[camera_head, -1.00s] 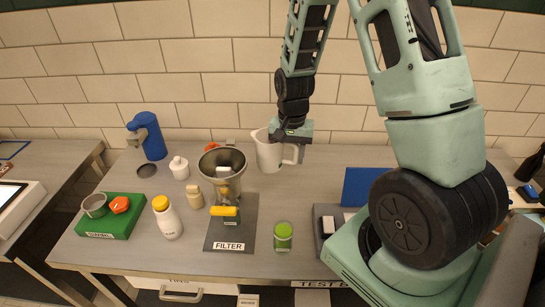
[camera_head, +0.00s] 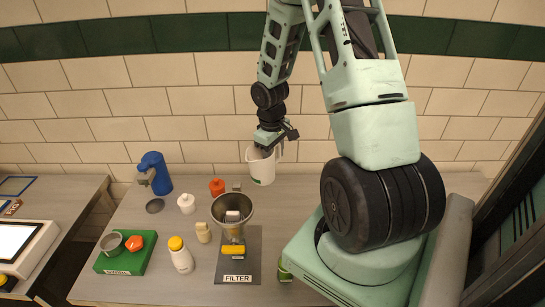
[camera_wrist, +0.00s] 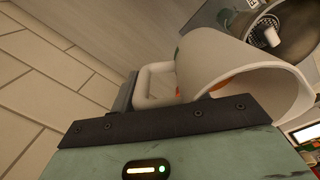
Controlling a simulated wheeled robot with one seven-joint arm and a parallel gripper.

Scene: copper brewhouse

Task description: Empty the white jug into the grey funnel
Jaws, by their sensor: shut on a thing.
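The white jug (camera_head: 261,166) is held up behind and to the right of the funnel in the head view, slightly tilted. My gripper (camera_head: 272,143) is shut on its handle side; the handle is partly hidden. In the wrist view the jug (camera_wrist: 225,65) fills the right side, its rim facing the camera, with its handle (camera_wrist: 158,85) at the jaws. The grey metal funnel (camera_head: 233,205) stands on the dark mat marked FILTER (camera_head: 248,245), with a small white piece in its bowl. The funnel (camera_wrist: 290,30) also shows beyond the jug in the wrist view.
A white bottle with a yellow cap (camera_head: 181,257), a small cream bottle (camera_head: 203,233), a white bottle (camera_head: 187,204) and a red-orange item (camera_head: 217,187) stand left of the funnel. A green tray (camera_head: 128,262) lies further left. A blue device (camera_head: 155,172) stands at the back left.

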